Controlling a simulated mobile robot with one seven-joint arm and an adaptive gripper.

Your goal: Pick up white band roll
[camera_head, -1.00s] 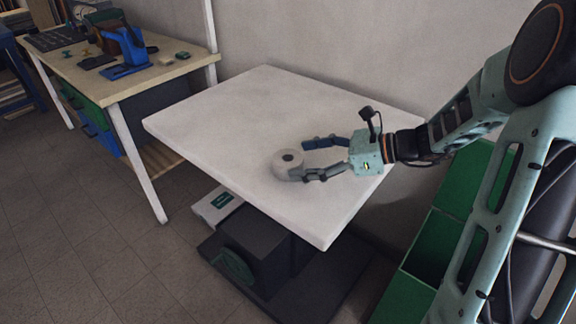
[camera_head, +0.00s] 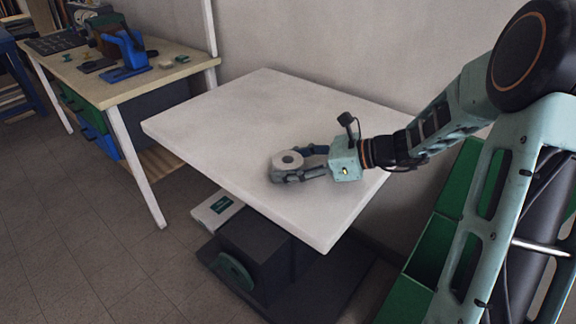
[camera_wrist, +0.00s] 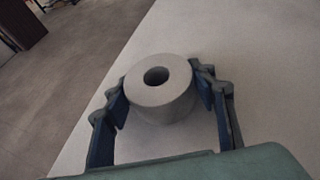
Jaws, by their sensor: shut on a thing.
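The white band roll (camera_head: 287,160) is a short, thick ring with a dark centre hole. My gripper (camera_head: 289,166) is shut on the roll, with one finger on each side. In the wrist view the roll (camera_wrist: 160,88) sits between the two blue-grey fingers of my gripper (camera_wrist: 163,95), which touch its sides. The near finger hides the roll's lower side in the head view. I cannot tell whether the roll touches the table or is slightly above it.
The rest of the white table top is bare. A wooden workbench (camera_head: 165,82) with a blue tool (camera_head: 128,52) and small parts stands at the back left. Green bins (camera_head: 432,240) stand to the right. A wall runs behind the table.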

